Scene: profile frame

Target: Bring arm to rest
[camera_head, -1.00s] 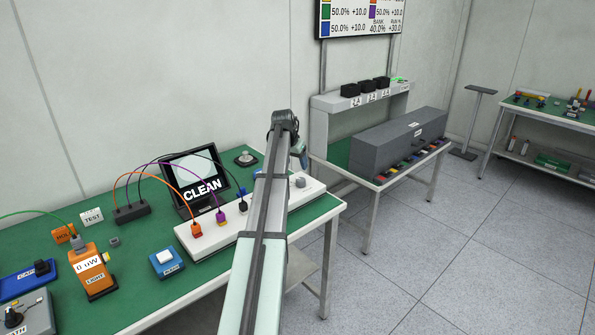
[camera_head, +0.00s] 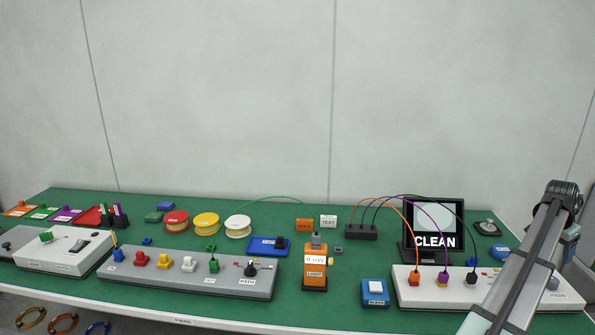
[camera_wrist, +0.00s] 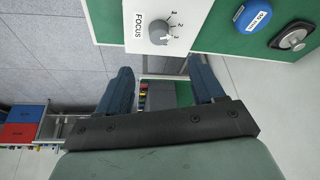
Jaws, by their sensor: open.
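My arm reaches up at the right edge of the head view, in front of the white panel box (camera_head: 405,292). In the wrist view my gripper (camera_wrist: 160,82) is open, its two blue fingers wide apart with nothing between them. Beyond the fingers are the white box end marked FOCUS (camera_wrist: 145,20) with its grey knob (camera_wrist: 160,34), and a gap past the table edge. In the head view the gripper is hidden behind the arm or out of frame.
The green bench (camera_head: 320,300) holds a screen reading CLEAN (camera_head: 433,228), an orange meter (camera_head: 315,262), a blue button box (camera_head: 375,291), a grey panel (camera_head: 180,275) and several spools. In the wrist view a blue disc (camera_wrist: 252,15) and a round metal piece (camera_wrist: 292,36) lie near the box.

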